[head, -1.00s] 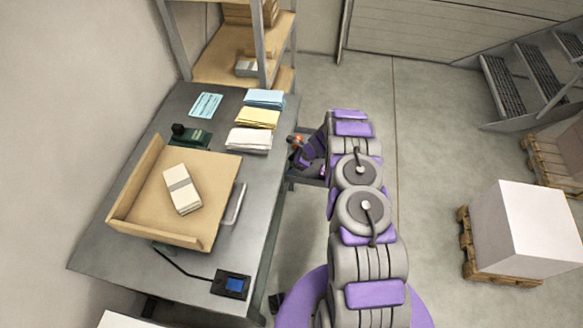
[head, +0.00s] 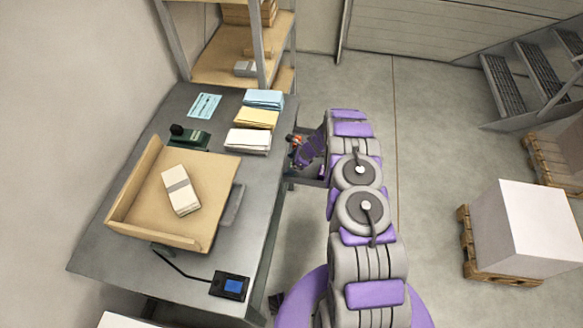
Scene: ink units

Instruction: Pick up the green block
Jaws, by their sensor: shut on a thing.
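My gripper (head: 294,147) is at the right edge of the grey desk, beside the paper stacks, at the end of my purple and grey arm. It is small and partly covered by my own wrist. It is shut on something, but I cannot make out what. A reddish-orange spot shows at its tip. I cannot pick out a green block anywhere in the head view. The only clearly green thing is a dark green desk device (head: 190,137) with a black knob, behind the cardboard tray.
The grey desk (head: 255,205) holds a cardboard tray (head: 125,205) with a banded paper stack (head: 181,190), blue, yellow and white paper stacks (head: 248,141), and a small screen device (head: 231,285). Shelves stand behind. A white box (head: 525,230) sits on a pallet at right; the floor between is clear.

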